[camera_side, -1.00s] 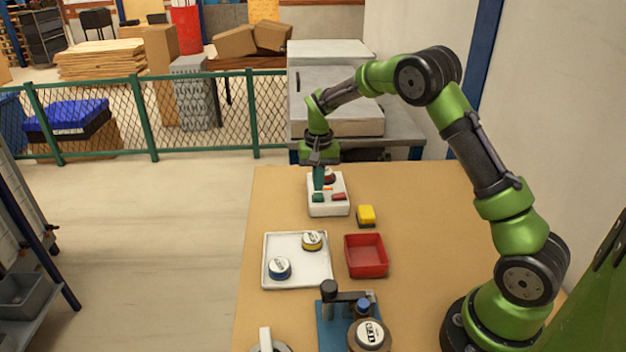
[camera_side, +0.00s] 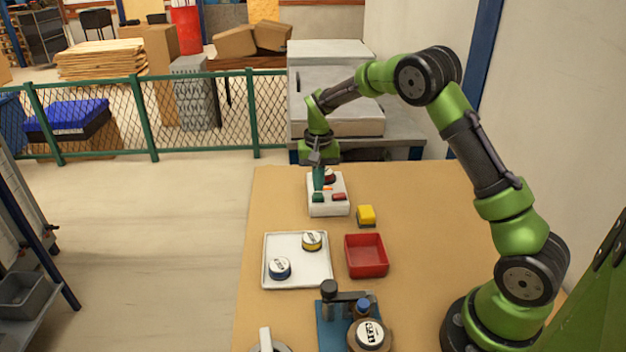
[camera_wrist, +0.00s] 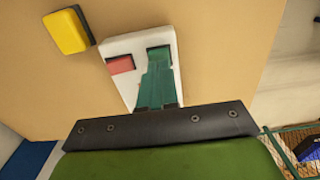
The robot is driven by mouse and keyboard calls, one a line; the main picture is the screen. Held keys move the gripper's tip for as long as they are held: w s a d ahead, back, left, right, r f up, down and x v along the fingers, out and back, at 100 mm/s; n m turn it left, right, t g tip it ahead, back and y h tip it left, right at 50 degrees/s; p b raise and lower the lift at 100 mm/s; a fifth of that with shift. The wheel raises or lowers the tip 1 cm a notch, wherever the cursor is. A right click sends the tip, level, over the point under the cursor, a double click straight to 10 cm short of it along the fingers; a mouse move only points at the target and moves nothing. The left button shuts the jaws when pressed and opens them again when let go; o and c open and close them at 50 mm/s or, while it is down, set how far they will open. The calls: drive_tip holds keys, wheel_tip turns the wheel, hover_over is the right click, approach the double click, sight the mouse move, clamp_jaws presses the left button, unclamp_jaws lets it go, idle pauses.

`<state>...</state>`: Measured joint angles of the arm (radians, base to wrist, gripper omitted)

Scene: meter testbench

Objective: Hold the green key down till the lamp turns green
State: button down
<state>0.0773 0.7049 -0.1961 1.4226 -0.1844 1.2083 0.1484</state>
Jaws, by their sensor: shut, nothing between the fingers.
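A white key box (camera_side: 327,208) stands on the table and also shows in the wrist view (camera_wrist: 135,88). It carries a green key (camera_side: 317,197) at front left, a red key (camera_side: 339,196) beside it, which also shows in the wrist view (camera_wrist: 121,64), and a dark red round part (camera_side: 330,176) at the back, partly hidden. A small orange mark (camera_side: 327,188) shows between them. My gripper (camera_side: 318,188) is shut and empty, pointing down over the box just behind the green key. In the wrist view its teal fingers (camera_wrist: 158,60) overlap the key's spot; I cannot tell whether they touch it.
A yellow block (camera_side: 366,214) lies right of the box and shows in the wrist view (camera_wrist: 66,31). Nearer are a white tray (camera_side: 297,274) with two round meters, a red bin (camera_side: 366,268) and a blue fixture (camera_side: 328,335). Bare table lies left of the box.

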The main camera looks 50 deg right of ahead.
drive_tip(key=shift+f, duration=0.2)
drive_tip(key=shift+f, duration=0.9)
idle(2.2)
drive_tip(key=shift+r, duration=3.1)
drive_tip(key=shift+s+a+f, duration=0.25)
drive_tip(key=shift+s+f, duration=0.3)
drive_tip(key=shift+s, duration=0.2)
drive_tip(key=s+a+r+n+t, duration=0.1)
drive_tip(key=s+a+r, duration=0.3)
drive_tip(key=s, duration=0.4)
drive_tip(key=s+a+r+n+t+y, duration=0.1)
drive_tip(key=s+a+r+n+t, duration=0.1)
drive_tip(key=s+r, duration=0.4)
drive_tip(key=s+a+r+n+t+y, duration=0.1)
drive_tip(key=s+a+r+n+t, duration=0.1)
drive_tip(key=s+a+r+t, duration=0.2)
drive_tip(key=s+a, duration=0.3)
drive_tip(key=s, duration=0.3)
drive_tip(key=shift+r, duration=0.4)
